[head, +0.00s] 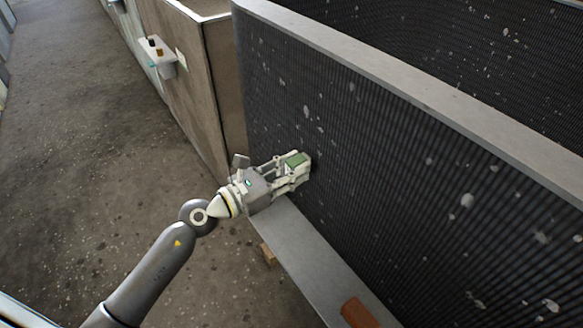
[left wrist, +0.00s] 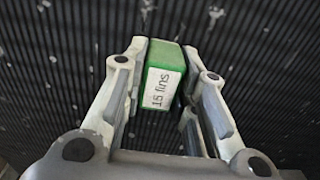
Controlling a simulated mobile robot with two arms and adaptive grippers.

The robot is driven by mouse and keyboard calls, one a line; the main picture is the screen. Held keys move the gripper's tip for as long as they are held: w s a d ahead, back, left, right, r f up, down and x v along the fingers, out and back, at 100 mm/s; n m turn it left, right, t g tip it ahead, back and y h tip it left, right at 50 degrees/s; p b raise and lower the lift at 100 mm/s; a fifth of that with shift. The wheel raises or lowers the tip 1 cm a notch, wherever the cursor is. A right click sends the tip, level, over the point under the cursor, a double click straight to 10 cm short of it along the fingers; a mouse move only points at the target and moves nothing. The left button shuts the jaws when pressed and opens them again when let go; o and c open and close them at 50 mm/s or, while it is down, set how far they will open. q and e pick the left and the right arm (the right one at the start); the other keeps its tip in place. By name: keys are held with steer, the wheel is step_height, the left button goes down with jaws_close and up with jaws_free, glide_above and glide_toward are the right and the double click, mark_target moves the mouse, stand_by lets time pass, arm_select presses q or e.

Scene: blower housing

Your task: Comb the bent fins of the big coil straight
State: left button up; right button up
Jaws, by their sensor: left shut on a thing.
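The big coil (head: 400,150) is a tall dark finned wall with pale specks and patches, running from upper left to lower right in the head view. Its fins also fill the background of the left wrist view (left wrist: 260,40). My left gripper (head: 302,168) is shut on a green fin comb (head: 296,160) and holds it at the coil face. The comb (left wrist: 162,80) carries a white label reading "15 fins" in the left wrist view. Its far end is at or very close to the fins; I cannot tell whether it touches. My right gripper is not in view.
A grey ledge (head: 300,250) runs along the coil's foot, with a reddish-brown block (head: 358,312) on it. A brown panel wall (head: 190,75) stands to the left, with a small grey shelf (head: 158,55) holding small items. The concrete floor (head: 90,130) at left is clear.

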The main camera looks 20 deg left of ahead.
arm_select(q)
steer(key=shift+d, duration=0.1)
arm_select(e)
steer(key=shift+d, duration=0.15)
arm_select(q)
steer(key=shift+s+a+f, duration=0.2)
steer(key=shift+s+a, duration=0.1)
steer(key=shift+s, duration=0.05)
steer(key=b+v, duration=0.1)
steer(key=v, duration=0.1)
steer(key=shift+s+a, duration=0.2)
steer(key=shift+s+a+b, duration=0.35)
steer(key=shift+s, duration=0.1)
steer(key=shift+s+a+r, duration=0.2)
steer(key=shift+s+a, duration=0.15)
steer(key=shift+s, duration=0.15)
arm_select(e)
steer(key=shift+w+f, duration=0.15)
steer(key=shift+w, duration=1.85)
